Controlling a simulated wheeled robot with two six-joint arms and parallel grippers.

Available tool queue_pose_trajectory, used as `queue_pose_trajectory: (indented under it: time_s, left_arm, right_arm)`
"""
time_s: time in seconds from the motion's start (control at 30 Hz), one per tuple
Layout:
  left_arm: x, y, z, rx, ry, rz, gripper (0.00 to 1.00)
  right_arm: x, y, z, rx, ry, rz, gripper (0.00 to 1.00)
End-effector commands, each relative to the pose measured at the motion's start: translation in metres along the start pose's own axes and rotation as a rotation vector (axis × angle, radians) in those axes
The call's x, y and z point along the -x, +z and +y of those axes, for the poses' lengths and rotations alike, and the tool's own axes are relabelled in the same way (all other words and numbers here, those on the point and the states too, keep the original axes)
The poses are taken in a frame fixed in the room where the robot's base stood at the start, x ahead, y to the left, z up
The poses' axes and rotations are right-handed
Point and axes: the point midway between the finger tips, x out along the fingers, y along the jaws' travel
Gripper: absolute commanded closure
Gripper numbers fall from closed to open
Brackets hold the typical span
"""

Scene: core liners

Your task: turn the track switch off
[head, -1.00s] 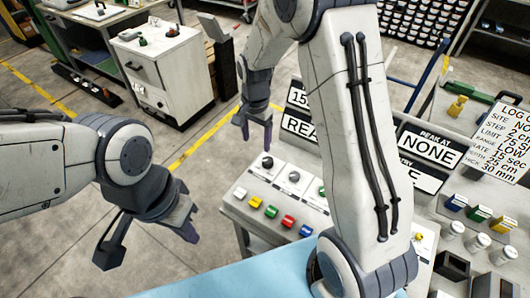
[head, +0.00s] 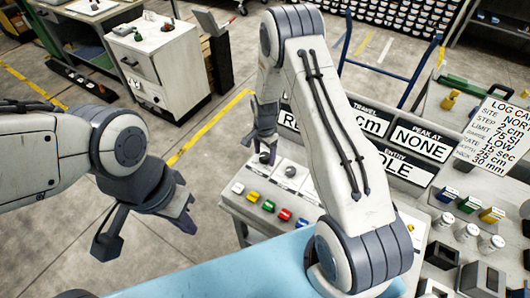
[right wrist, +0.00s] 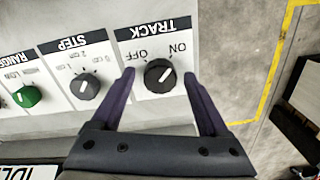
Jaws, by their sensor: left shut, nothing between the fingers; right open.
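The track switch (right wrist: 158,76) is a black round knob on a white plate labelled TRACK, upside down in the right wrist view. Its white pointer line is turned toward the ON side, away from OFF. My right gripper (right wrist: 159,84) is open, with one purple finger on each side of the knob; whether they touch it I cannot tell. In the head view my right gripper (head: 264,152) is over the left end of the control panel (head: 229,203) and largely covers this knob. My left gripper (head: 186,222) is shut and empty over the floor, left of the panel.
The STEP knob (right wrist: 84,86) and green RANGE knob (right wrist: 27,96) sit beside the track switch. Coloured buttons (head: 268,206) line the panel front. Sign boards (head: 420,141) stand behind it. A light blue surface (head: 215,272) lies in front. A white cabinet (head: 160,65) stands back left.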

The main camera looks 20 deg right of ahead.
Motion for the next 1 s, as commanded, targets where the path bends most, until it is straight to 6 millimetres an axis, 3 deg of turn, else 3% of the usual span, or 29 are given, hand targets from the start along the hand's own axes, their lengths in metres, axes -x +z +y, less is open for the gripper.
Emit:
queue_pose_trajectory:
  time_s: [0.23, 0.27, 0.4, 0.47, 0.77, 1.0]
  left_arm:
    - [0.0001, 0.0000, 0.0000, 0.000, 0.000, 0.000, 1.00]
    - [0.0001, 0.0000, 0.0000, 0.000, 0.000, 0.000, 1.00]
    - [0.0001, 0.0000, 0.0000, 0.000, 0.000, 0.000, 1.00]
    - [0.0001, 0.0000, 0.0000, 0.000, 0.000, 0.000, 1.00]
    - [-0.0020, 0.0001, -0.0002, 0.000, 0.000, 0.000, 1.00]
    - [-0.0093, 0.0005, -0.0007, -0.001, 0.000, 0.000, 1.00]
  right_arm:
    - [-0.0014, -0.0001, -0.0003, 0.000, -0.001, 0.000, 0.22]
    - [-0.0013, -0.0001, -0.0003, 0.000, -0.001, 0.000, 0.26]
    - [-0.0012, -0.0001, -0.0002, 0.000, -0.001, 0.000, 0.79]
    - [-0.0011, -0.0001, -0.0002, 0.000, -0.001, 0.000, 1.00]
    - [-0.0015, -0.0001, -0.0003, 0.029, -0.001, 0.000, 1.00]
    - [-0.0025, 0.0000, -0.0002, 0.154, 0.000, 0.000, 1.00]
